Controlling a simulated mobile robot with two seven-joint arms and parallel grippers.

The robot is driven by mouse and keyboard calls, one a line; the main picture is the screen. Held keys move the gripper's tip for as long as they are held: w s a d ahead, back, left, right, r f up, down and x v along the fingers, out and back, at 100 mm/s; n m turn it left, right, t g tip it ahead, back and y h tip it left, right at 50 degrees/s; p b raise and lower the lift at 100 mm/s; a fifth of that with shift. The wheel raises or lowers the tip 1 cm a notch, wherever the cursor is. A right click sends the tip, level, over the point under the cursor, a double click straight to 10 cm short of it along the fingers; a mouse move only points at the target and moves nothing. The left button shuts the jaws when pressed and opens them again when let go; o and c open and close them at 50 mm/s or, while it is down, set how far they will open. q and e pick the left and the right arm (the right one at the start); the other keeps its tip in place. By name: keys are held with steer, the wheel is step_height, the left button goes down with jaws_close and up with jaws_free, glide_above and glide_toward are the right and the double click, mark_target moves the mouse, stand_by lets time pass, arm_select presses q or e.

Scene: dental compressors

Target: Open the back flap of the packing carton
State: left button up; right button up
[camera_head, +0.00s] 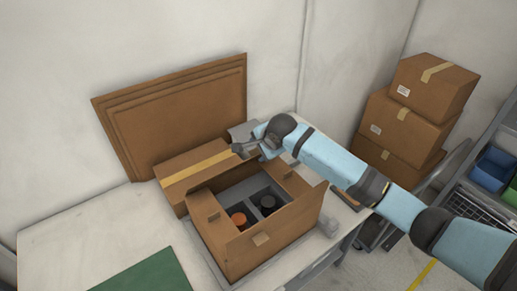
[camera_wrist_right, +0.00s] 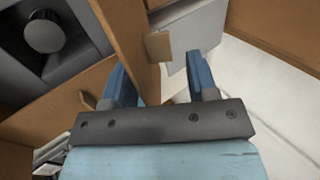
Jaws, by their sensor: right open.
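The packing carton (camera_head: 228,262) stands on the worktable with its top open. A grey insert (camera_head: 238,197) inside holds an orange-topped part (camera_head: 239,219) and a black round part (camera_head: 267,203). My right gripper (camera_head: 240,149) is at the carton's far side, and my arm hides part of that edge. In the right wrist view my right gripper (camera_wrist_right: 162,78) is open. A cardboard panel (camera_wrist_right: 130,35) with a small tab (camera_wrist_right: 158,46) reaches between its fingers. I cannot tell whether either finger touches it. The back flap's exact angle is unclear. My left gripper is out of view.
A taped flat carton (camera_head: 196,172) lies right behind the packing carton. Large cardboard sheets (camera_head: 180,115) lean on the wall. A green mat (camera_head: 145,272) lies at front left. Stacked boxes (camera_head: 405,120) stand at the right.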

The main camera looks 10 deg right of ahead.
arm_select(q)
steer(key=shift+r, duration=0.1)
arm_select(e)
steer(key=shift+x, duration=0.9)
steer(key=shift+c, duration=0.4)
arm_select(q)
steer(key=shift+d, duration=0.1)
arm_select(e)
jaws_close()
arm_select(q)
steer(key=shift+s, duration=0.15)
arm_select(e)
steer(key=shift+w, duration=0.15)
